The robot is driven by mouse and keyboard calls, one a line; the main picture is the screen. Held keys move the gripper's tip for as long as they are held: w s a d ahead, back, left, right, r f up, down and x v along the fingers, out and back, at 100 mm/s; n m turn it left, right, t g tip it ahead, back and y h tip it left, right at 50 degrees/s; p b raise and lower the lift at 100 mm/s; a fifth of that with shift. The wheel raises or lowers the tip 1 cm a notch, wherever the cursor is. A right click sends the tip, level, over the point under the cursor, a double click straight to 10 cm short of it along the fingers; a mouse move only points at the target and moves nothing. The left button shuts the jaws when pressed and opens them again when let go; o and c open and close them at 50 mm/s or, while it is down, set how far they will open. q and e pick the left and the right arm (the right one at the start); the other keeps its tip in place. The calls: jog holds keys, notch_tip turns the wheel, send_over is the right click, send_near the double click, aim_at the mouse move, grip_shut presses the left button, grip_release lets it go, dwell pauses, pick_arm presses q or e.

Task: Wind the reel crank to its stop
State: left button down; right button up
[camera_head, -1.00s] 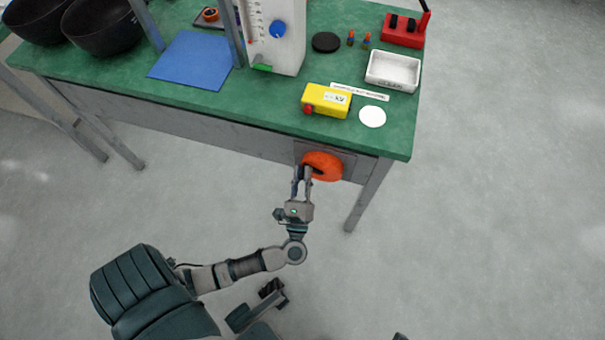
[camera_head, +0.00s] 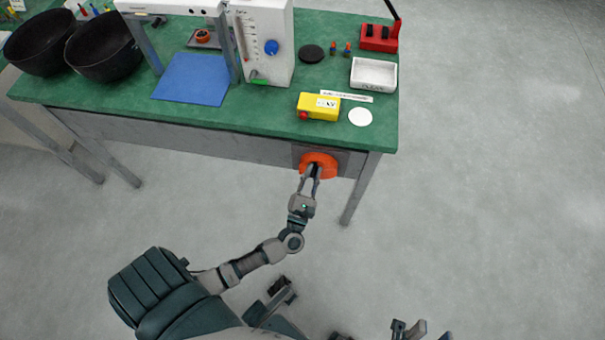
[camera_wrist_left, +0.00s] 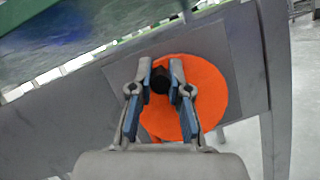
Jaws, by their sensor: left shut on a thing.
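The orange reel (camera_head: 329,165) is a round disc on a grey plate on the table's front side, below the tabletop. It also shows in the left wrist view (camera_wrist_left: 208,90). Its dark crank knob (camera_wrist_left: 160,81) stands out from the upper left of the disc in that view. My left gripper (camera_head: 314,170) is at the reel, with its fingers on either side of the knob, shut on it. The fingers hide part of the disc. Grey parts at the bottom right edge of the head view may be my right gripper (camera_head: 408,330); its jaw state is unclear.
The green table (camera_head: 240,122) holds a yellow box (camera_head: 319,106) with a red button, a white tray (camera_head: 373,74), a white disc (camera_head: 360,117), a blue mat (camera_head: 192,80) and dark bowls (camera_head: 103,48). A table leg (camera_head: 359,190) stands right of the reel. The floor in front is clear.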

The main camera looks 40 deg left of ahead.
aim_at(326, 176)
jog(key=w+f+n+g+p, duration=0.2)
jog(key=w+f+g+p, duration=0.45)
jog(key=f+g, duration=0.5)
jog(key=s+d+f+g+h+p, duration=0.25)
jog(key=s+f+g, duration=0.25)
jog(key=s+g, duration=0.3)
jog(key=s+d+f+g+h+p, duration=0.2)
jog(key=s+d+f+g+p, duration=0.2)
jog(key=s+f+g, duration=0.45)
pick_arm(q)
jog(key=w+d+f+m+g+h+p, duration=0.1)
jog(key=d+f+m+g+h+p, duration=0.1)
jog(key=m, duration=0.8)
jog(key=w+d+f+m+g+h+p, duration=0.2)
jog(key=d+m+g+h+p, duration=0.1)
jog(key=m, duration=0.8)
jog(key=shift+w+f+p, duration=0.2)
jog(key=shift+p, duration=0.15)
pick_arm(e)
notch_tip(326, 176, down, 13)
jog(key=s+t, duration=0.1)
jog(key=s, duration=0.1)
jog(key=shift+a+f, duration=0.2)
jog(key=shift+a, duration=0.05)
pick_arm(q)
jog(key=shift+d, duration=0.1)
